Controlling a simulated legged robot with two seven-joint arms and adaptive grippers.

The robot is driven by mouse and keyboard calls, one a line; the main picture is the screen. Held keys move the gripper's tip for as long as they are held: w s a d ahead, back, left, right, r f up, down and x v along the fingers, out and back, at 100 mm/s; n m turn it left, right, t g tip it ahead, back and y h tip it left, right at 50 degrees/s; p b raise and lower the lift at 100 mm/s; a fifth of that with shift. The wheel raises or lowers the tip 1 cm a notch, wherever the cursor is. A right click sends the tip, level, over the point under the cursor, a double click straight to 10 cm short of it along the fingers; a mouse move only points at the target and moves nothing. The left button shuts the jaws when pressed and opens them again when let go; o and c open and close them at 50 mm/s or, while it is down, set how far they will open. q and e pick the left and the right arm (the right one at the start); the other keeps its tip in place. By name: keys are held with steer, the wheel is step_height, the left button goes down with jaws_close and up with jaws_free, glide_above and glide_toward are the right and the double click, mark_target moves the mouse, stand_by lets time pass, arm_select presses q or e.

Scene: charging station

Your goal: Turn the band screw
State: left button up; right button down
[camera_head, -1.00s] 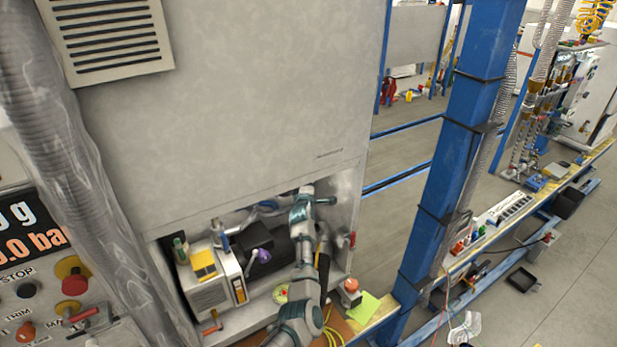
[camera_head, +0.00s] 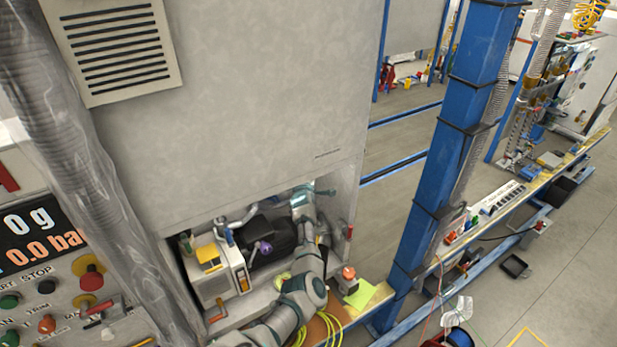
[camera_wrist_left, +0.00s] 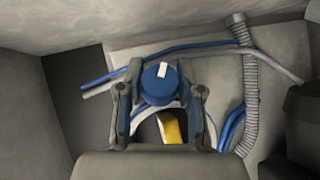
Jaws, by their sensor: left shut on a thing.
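In the left wrist view, a round blue knob (camera_wrist_left: 158,86) with a white mark on its face sits between the two fingers of my left gripper (camera_wrist_left: 162,98). The gripper is shut on this knob. A yellow part (camera_wrist_left: 170,127) and a pale curved band show below the knob, between the fingers. In the head view, my left arm reaches up from the bottom into the open cabinet bay (camera_head: 172,262). Its gripper is at the back of the bay, too small and too covered to read there. My right gripper is in neither view.
Blue and grey tubes and a ribbed hose (camera_wrist_left: 247,95) run close behind and right of the fingers. In the bay, a cream box (camera_head: 208,287) and a dark unit (camera_head: 273,240) stand left of my arm. A blue post (camera_head: 440,150) stands to the right.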

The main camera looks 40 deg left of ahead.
arm_select(q)
steer(key=shift+d+f, duration=0.25)
steer(key=shift+f, duration=0.25)
steer(key=o, duration=1.2)
steer(key=shift+w+a+r, duration=0.1)
steer(key=shift+w+a, duration=0.05)
steer(key=shift+r, duration=0.1)
steer(key=v, duration=1.1)
steer(key=shift+s+d, duration=0.25)
steer(key=shift+s, duration=0.1)
